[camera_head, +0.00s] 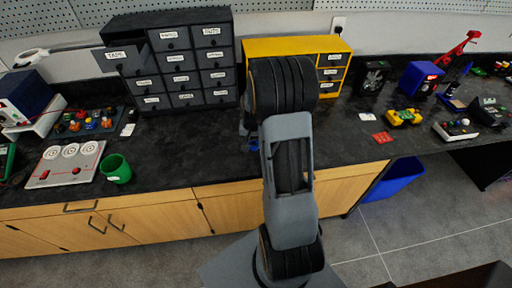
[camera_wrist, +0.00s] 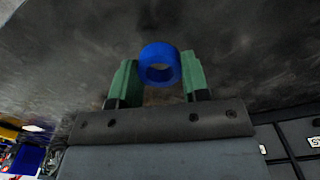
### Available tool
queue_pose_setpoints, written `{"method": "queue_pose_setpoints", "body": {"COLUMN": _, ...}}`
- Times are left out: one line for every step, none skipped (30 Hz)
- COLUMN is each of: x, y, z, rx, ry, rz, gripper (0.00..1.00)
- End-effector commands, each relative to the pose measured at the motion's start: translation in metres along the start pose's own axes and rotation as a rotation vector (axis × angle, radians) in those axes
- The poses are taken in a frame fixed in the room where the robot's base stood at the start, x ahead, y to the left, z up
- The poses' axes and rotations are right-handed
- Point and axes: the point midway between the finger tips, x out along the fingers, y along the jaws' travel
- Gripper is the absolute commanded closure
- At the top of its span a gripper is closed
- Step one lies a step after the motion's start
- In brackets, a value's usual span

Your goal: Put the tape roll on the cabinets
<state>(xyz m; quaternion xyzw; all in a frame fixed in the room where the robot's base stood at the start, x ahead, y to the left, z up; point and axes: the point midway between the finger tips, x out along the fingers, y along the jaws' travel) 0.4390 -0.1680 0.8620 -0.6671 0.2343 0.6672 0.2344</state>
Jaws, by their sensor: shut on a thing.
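In the wrist view, my gripper (camera_wrist: 160,75) has its two green fingers on either side of a blue tape roll (camera_wrist: 160,51). It is shut on the roll, whose hole faces the camera. In the head view my arm hides most of the gripper; a bit of blue (camera_head: 254,145) shows beside the arm, low over the counter. A dark grey drawer cabinet (camera_head: 176,46) stands at the back left of the counter, its top left drawer labelled TAPE (camera_head: 122,58) pulled out. A yellow cabinet (camera_head: 290,46) stands right of it, partly behind my arm.
The black counter (camera_head: 205,150) is clear in front of the grey cabinet. A green cup (camera_head: 117,168) and a white panel (camera_head: 68,165) are at left. Small electronics, a blue box (camera_head: 420,79) and a red arm model (camera_head: 455,48) are at right. A blue bin (camera_head: 393,180) stands on the floor.

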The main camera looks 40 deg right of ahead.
Motion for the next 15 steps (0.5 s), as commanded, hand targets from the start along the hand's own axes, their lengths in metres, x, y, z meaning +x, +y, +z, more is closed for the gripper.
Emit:
{"method": "queue_pose_setpoints", "body": {"x": 0.003, "y": 0.002, "z": -0.002, "rx": 0.001, "ry": -0.001, "rz": 0.000, "gripper": 0.80}}
{"method": "queue_pose_setpoints", "body": {"x": 0.004, "y": 0.002, "z": -0.003, "rx": 0.000, "ry": 0.000, "rz": 0.000, "gripper": 0.80}}
{"method": "queue_pose_setpoints", "body": {"x": 0.005, "y": 0.003, "z": -0.004, "rx": 0.000, "ry": 0.000, "rz": 0.000, "gripper": 0.80}}
{"method": "queue_pose_setpoints", "body": {"x": 0.006, "y": 0.003, "z": -0.004, "rx": -0.001, "ry": 0.001, "rz": 0.000, "gripper": 0.80}}
{"method": "queue_pose_setpoints", "body": {"x": 0.007, "y": 0.003, "z": -0.004, "rx": -0.001, "ry": 0.001, "rz": 0.000, "gripper": 0.80}}
{"method": "queue_pose_setpoints", "body": {"x": 0.008, "y": 0.004, "z": -0.005, "rx": -0.001, "ry": 0.000, "rz": 0.000, "gripper": 0.80}}
{"method": "queue_pose_setpoints", "body": {"x": 0.009, "y": 0.004, "z": -0.005, "rx": -0.001, "ry": 0.000, "rz": 0.000, "gripper": 0.80}}
{"method": "queue_pose_setpoints", "body": {"x": 0.011, "y": 0.005, "z": -0.006, "rx": -0.001, "ry": -0.001, "rz": 0.000, "gripper": 0.80}}
{"method": "queue_pose_setpoints", "body": {"x": 0.013, "y": 0.006, "z": -0.008, "rx": 0.000, "ry": -0.002, "rz": 0.001, "gripper": 0.80}}
{"method": "queue_pose_setpoints", "body": {"x": 0.016, "y": 0.007, "z": -0.009, "rx": 0.000, "ry": -0.002, "rz": 0.001, "gripper": 0.80}}
{"method": "queue_pose_setpoints", "body": {"x": 0.020, "y": 0.007, "z": -0.009, "rx": -0.001, "ry": -0.002, "rz": 0.001, "gripper": 0.80}}
{"method": "queue_pose_setpoints", "body": {"x": 0.026, "y": 0.007, "z": -0.008, "rx": -0.001, "ry": -0.003, "rz": 0.001, "gripper": 0.80}}
{"method": "queue_pose_setpoints", "body": {"x": 0.030, "y": 0.007, "z": -0.008, "rx": -0.001, "ry": -0.004, "rz": 0.001, "gripper": 0.80}}
{"method": "queue_pose_setpoints", "body": {"x": 0.034, "y": 0.007, "z": -0.008, "rx": -0.001, "ry": -0.003, "rz": 0.001, "gripper": 0.80}}
{"method": "queue_pose_setpoints", "body": {"x": 0.039, "y": 0.007, "z": -0.008, "rx": -0.001, "ry": -0.003, "rz": 0.001, "gripper": 0.80}}
